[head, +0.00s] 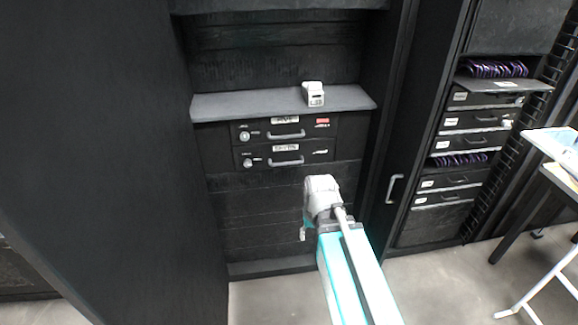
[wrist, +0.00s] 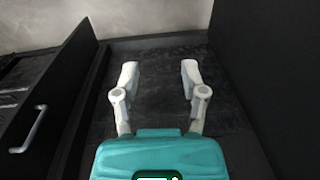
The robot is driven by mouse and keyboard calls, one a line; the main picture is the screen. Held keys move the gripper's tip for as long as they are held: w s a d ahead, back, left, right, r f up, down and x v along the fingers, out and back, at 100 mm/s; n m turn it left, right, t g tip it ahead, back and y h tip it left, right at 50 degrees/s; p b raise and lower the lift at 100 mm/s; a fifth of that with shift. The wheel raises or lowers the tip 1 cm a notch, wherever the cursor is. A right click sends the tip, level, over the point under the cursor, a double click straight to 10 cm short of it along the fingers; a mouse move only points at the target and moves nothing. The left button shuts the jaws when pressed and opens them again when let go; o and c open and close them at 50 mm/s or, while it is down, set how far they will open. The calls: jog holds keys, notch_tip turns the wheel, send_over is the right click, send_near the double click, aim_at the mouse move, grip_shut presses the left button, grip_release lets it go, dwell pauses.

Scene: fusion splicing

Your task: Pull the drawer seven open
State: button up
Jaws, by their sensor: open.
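Two black drawers are stacked under a grey shelf in the head view. The upper drawer (head: 258,131) and the lower drawer (head: 262,156) each have a grey bar handle, a round knob or lock at left and a small label. Both look shut. I cannot read which one is seven. My gripper (wrist: 160,75) is open and empty in the wrist view, its two white fingers spread apart before a dark surface. In the head view my arm ends below and to the right of the drawers, and the fingers are mostly hidden. No drawer handle lies between the fingers.
The grey shelf (head: 240,103) juts out above the drawers and carries a small white device (head: 314,94). A black cabinet door with a handle (head: 393,188) stands at the right. Beyond it is a rack (head: 458,185) with several drawers. A table (head: 555,145) is at far right.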

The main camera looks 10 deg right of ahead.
jog(key=w+a+f+m+t+y+b, duration=0.1)
jog(key=w+f+y+b, duration=0.15)
jog(key=w, duration=0.25)
jog(key=w+a+f+m+t+y+b, duration=0.1)
jog(key=w+a+f+b, duration=0.1)
jog(key=w+b, duration=0.15)
jog(key=m+t+y+b, duration=0.8)
jog(key=t+b, duration=0.1)
jog(key=b, duration=0.6)
send_near(288, 164)
jog(key=v, duration=0.3)
jog(key=shift+s+a+h, duration=0.1)
jog(key=shift+a+h, duration=0.05)
jog(key=shift+h, duration=0.1)
jog(key=b+x, duration=0.1)
jog(key=x, duration=1.2)
jog(key=shift+w+a+r+b, duration=0.1)
jog(key=shift+w+a+b, duration=0.15)
jog(key=shift+w+b, duration=0.1)
